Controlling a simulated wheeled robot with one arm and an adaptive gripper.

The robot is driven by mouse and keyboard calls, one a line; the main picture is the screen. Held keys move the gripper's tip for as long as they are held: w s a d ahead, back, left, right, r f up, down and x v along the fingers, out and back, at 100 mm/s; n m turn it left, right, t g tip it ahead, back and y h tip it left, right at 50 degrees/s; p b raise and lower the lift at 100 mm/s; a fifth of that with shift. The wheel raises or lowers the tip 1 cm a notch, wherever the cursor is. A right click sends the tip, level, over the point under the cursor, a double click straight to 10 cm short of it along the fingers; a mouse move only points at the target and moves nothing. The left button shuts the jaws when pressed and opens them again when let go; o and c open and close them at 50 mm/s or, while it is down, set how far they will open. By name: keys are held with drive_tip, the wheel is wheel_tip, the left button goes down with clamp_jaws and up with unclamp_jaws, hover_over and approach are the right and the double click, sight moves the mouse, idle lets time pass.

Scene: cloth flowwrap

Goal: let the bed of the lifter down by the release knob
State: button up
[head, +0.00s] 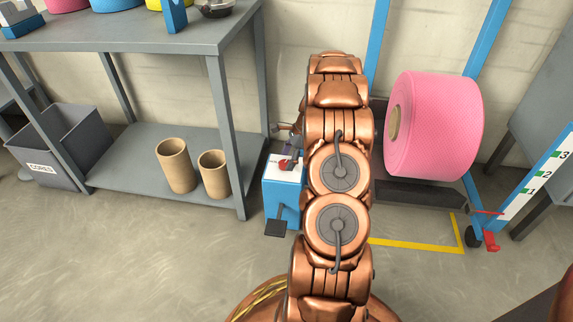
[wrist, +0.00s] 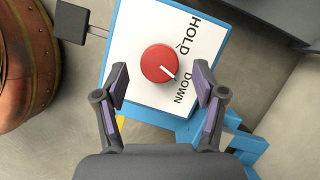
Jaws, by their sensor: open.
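The red release knob (wrist: 159,64) sits on the white top plate (wrist: 140,30) of a blue box, marked HOLD and DOWN. Its white pointer line points to the lower right, toward the word DOWN. My gripper (wrist: 161,83) is open, its fingers apart on either side of and just short of the knob; I see no contact. In the head view the knob (head: 285,164) shows beside my arm, which hides part of the box (head: 283,190). The lifter's dark bed (head: 425,195) is low, near the floor, with a pink roll (head: 440,125) above it.
A grey shelf table (head: 150,50) stands left, with two cardboard cores (head: 175,165) on its lower shelf and a grey bin (head: 60,145) beside it. A black pedal (head: 276,228) juts from the box. A numbered scale (head: 535,180) stands right.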

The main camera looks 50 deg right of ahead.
drive_tip(key=shift+x, duration=0.75)
drive_tip(key=c, duration=1.1)
drive_tip(key=shift+c, duration=0.2)
